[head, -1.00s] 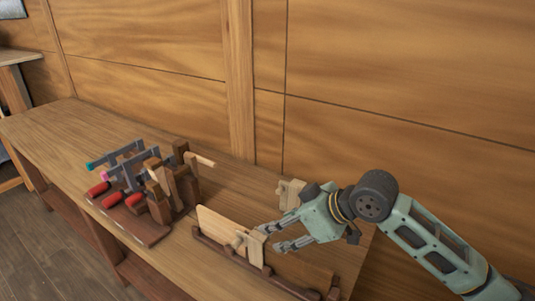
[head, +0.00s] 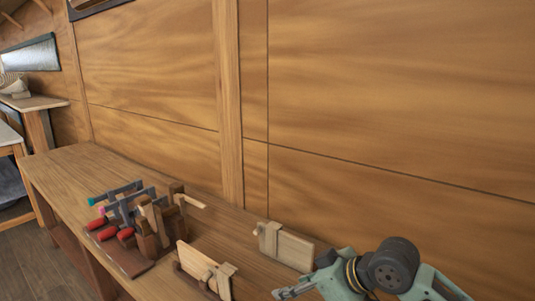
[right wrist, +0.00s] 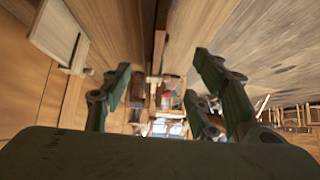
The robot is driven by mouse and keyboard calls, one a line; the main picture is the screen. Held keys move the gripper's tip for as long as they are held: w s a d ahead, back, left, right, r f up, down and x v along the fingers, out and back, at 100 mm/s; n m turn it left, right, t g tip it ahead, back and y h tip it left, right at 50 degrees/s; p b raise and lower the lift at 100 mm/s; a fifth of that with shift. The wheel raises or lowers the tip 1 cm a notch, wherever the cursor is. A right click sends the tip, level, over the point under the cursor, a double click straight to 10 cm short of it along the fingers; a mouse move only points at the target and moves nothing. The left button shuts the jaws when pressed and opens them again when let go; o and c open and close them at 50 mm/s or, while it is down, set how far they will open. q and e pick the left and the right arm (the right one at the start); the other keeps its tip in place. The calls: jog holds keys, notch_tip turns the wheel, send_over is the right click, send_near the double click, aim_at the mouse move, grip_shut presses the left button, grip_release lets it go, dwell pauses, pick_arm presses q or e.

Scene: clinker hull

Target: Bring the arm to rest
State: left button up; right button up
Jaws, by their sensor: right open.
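My right gripper (head: 292,292) is at the bottom of the head view, right of the middle, partly cut off by the lower edge. In the right wrist view its fingers (right wrist: 165,95) are spread wide with nothing between them. It is over the bench near a light wooden board with a clamp-like wooden piece (head: 205,268). A second board with a wooden piece (head: 286,246) lies behind it, near the wall. My left gripper is not in view.
The wooden bench (head: 85,165) runs along a panelled wall (head: 390,100). A rack of tools with red handles (head: 126,234), mallets and clamps stands on its left part. Another table (head: 35,102) is at the far left. The bench is bare between rack and left end.

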jog(key=s+f+m+h, duration=0.1)
jog(key=s+f+m, duration=0.2)
jog(key=s+f, duration=0.85)
jog(key=s+d+f+m+g+h, duration=0.1)
jog(key=s+d+f+m+h, duration=0.2)
jog(key=s+d+f, duration=0.4)
jog(key=s+d+f+m+g+h, duration=0.1)
jog(key=s+d+f+m+h, duration=0.3)
jog(key=s, duration=0.6)
notch_tip(320, 180, down, 27)
jog(key=s+d+n+g+y, duration=0.1)
jog(key=s+d, duration=0.1)
jog(key=s, duration=0.1)
jog(key=s+d+f+g, duration=0.1)
jog(key=s+d+f, duration=0.1)
jog(key=s+f, duration=1.2)
jog(key=shift+s+d+f+n+b, duration=0.2)
jog(key=shift+s+d+n+b, duration=0.15)
jog(key=shift+s, duration=0.45)
